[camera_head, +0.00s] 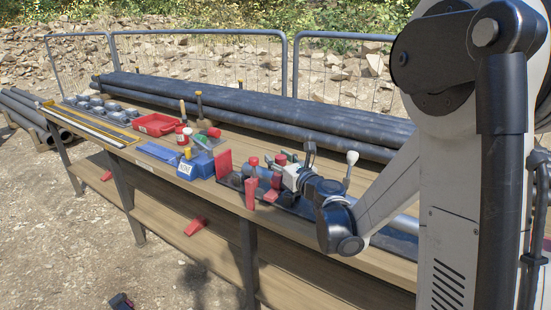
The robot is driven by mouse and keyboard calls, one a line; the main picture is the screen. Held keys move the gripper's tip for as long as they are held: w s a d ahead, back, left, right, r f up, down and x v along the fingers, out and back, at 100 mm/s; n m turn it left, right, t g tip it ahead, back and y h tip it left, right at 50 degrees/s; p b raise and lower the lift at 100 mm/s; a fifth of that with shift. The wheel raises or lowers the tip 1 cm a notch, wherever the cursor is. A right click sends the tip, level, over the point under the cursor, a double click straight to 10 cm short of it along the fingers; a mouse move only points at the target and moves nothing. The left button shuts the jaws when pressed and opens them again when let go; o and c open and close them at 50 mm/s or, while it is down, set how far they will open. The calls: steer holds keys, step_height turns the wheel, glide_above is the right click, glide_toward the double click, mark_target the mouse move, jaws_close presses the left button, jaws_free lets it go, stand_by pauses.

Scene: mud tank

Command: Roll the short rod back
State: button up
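My gripper (293,178) is low over the right part of the wooden bench, among red and black tool parts. My wrist and arm cover much of it, and the fingertips are too small to tell open from shut. I cannot clearly pick out the short rod. Pale long bars lie in a yellow-edged rack (62,111) at the bench's left end. A grey pipe (405,228) shows on the right of the bench, partly behind my arm.
The bench (215,207) holds a red tray (157,124), a blue box (196,165) with a label, small red-and-white containers and upright-handled tools. Red upright pieces (223,164) stand close left of my gripper. Large dark pipes (260,108) lie behind the bench.

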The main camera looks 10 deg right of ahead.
steer(key=shift+w+a, duration=0.25)
steer(key=shift+w, duration=0.45)
steer(key=shift+c, duration=0.3)
jaws_close()
